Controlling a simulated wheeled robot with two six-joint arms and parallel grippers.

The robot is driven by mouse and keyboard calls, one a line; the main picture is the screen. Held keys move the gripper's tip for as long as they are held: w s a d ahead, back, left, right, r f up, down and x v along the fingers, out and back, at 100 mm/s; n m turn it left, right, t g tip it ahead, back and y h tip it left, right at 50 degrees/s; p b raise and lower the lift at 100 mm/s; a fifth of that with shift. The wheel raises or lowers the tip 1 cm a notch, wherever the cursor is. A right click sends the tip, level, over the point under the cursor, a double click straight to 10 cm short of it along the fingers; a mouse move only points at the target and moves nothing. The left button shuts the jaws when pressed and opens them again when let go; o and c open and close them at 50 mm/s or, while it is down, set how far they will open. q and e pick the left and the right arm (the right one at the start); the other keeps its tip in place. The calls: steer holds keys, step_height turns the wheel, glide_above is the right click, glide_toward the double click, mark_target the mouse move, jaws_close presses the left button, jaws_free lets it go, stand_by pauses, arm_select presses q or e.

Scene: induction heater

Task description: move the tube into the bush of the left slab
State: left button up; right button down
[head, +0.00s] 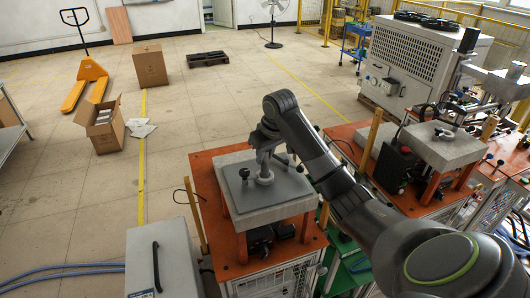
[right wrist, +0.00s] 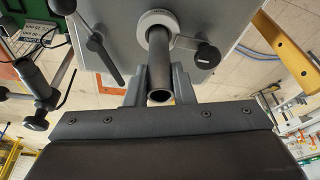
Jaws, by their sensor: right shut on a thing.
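The left slab (head: 240,199) is a grey plate on orange legs, at the middle of the head view. Its bush (head: 264,178) is a light ring on top of the slab. It also shows in the right wrist view (right wrist: 147,21). My right gripper (head: 266,160) is directly above the bush and shut on the tube. The dark, hollow tube (right wrist: 160,67) lies between the fingers in the right wrist view. Its far end meets the bush's opening, lined up with it; how deep it sits I cannot tell. My left gripper is not in view.
Black clamp handles (right wrist: 206,55) stand on the slab close beside the bush. Another slab (head: 443,149) on an orange-topped bench stands to the right. A grey cabinet (head: 178,258) is at the front left. The floor beyond it is open, with boxes (head: 103,128) and a yellow pallet truck (head: 88,72).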

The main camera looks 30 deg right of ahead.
steer(key=shift+f, duration=0.75)
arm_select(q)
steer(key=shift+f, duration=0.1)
arm_select(e)
steer(key=c, duration=1.2)
jaws_free()
steer(key=shift+o, duration=0.2)
